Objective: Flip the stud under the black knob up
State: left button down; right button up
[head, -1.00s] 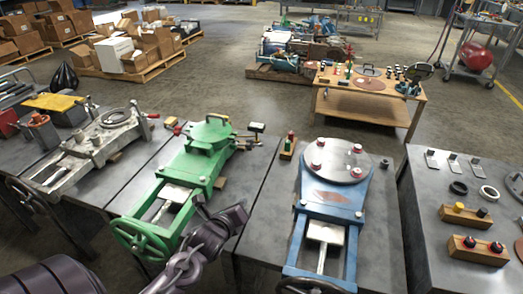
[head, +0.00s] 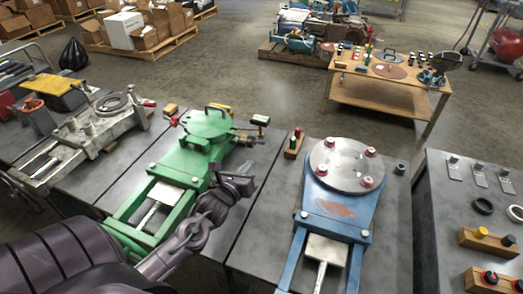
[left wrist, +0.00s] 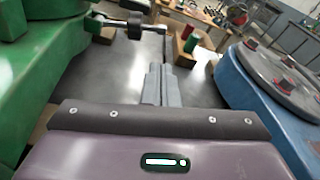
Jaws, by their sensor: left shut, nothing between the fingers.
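A black knob (left wrist: 135,25) sits at the end of a metal rod on the right side of the green valve (left wrist: 40,90) in the left wrist view. In the head view the green valve (head: 205,128) lies on a grey table, with dark fittings (head: 248,138) at its far right. A thin dark upright piece stands just right of the knob in the wrist view; I cannot tell if it is the stud. My left gripper (head: 245,168) is shut and empty; its fingers (left wrist: 160,72) point toward the knob, apparently short of it. My right gripper is out of view.
The blue valve (head: 335,205) stands to the right of my left gripper. A wooden block with red and green knobs (head: 294,143) sits between the valves. A right-hand table holds knob blocks (head: 487,242) and metal brackets (head: 480,176).

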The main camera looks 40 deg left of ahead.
aim_at(249, 141)
pick_arm(q)
jog(key=b+x, duration=0.1)
jog(key=x, duration=0.7)
jog(key=shift+w+a+f, duration=0.1)
jog(key=shift+w+f, duration=0.05)
jog(key=shift+w, duration=0.55)
jog(key=shift+w+a+f, duration=0.1)
jog(key=shift+w, duration=0.2)
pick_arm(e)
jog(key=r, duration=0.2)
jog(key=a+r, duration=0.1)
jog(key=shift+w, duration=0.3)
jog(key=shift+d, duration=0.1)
